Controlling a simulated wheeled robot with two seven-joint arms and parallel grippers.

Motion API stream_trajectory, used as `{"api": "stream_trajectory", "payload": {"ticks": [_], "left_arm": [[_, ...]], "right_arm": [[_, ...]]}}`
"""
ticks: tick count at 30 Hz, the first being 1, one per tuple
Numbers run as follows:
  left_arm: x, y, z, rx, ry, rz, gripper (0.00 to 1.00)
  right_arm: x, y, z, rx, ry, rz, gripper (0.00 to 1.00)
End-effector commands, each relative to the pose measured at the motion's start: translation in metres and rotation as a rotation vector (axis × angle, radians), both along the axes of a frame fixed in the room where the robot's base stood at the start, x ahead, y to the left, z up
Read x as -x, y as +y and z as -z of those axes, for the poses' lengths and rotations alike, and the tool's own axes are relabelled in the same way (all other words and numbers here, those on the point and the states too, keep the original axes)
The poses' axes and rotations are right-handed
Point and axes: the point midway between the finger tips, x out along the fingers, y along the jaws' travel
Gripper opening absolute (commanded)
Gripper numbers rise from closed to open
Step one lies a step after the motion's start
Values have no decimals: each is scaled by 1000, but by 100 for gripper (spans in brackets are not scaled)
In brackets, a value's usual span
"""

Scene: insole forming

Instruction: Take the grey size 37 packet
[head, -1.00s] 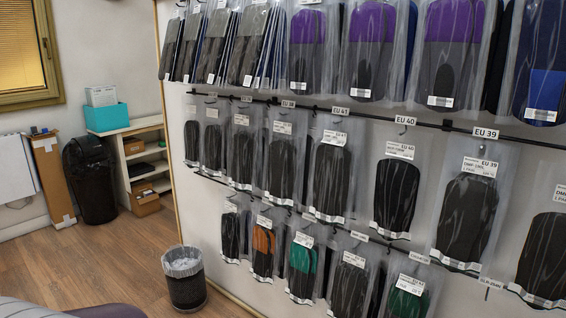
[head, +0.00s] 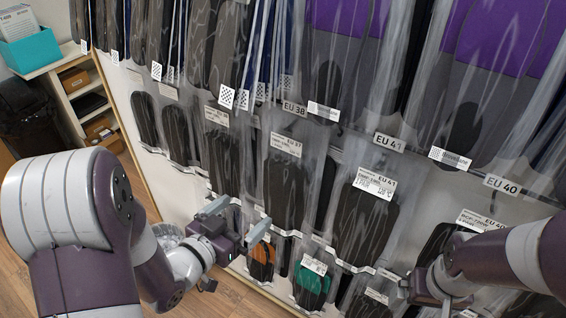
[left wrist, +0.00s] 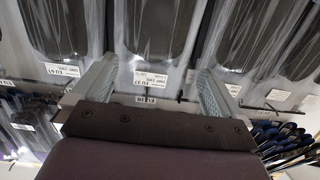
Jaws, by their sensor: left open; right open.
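The size 37 packet (head: 287,182) is a clear sleeve with a dark grey insole and a white label reading EU 37. It hangs in the middle row in the head view, left of the EU 41 packet (head: 368,215). My left gripper (head: 238,219) is open, just below and left of the size 37 packet. In the left wrist view the open fingers (left wrist: 155,72) stand either side of a dark packet (left wrist: 152,30) with an EU 37 label; I see no contact. My right gripper (head: 412,288) is at lower right, its fingers hardly visible against dark packets.
Purple-and-grey packets (head: 500,75) hang in the row above, close together. Orange (head: 262,262) and green (head: 312,283) packets hang below, near my left gripper. A shelf with a teal box (head: 32,50) stands at far left. Open floor lies lower left.

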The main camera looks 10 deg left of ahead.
Motion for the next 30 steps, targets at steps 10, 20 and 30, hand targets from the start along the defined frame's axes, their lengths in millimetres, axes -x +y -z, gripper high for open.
{"api": "stream_trajectory", "payload": {"ticks": [10, 20, 30], "left_arm": [[-58, -27, 0, 27, -41, 20, 100], [-106, -46, 2, 25, -41, 18, 100], [-114, -48, 4, 25, -40, 15, 87]], "right_arm": [[0, 0, -3, 0, 1, 0, 100], [0, 0, -11, 0, 1, 0, 100], [0, 0, -11, 0, 1, 0, 100]]}}
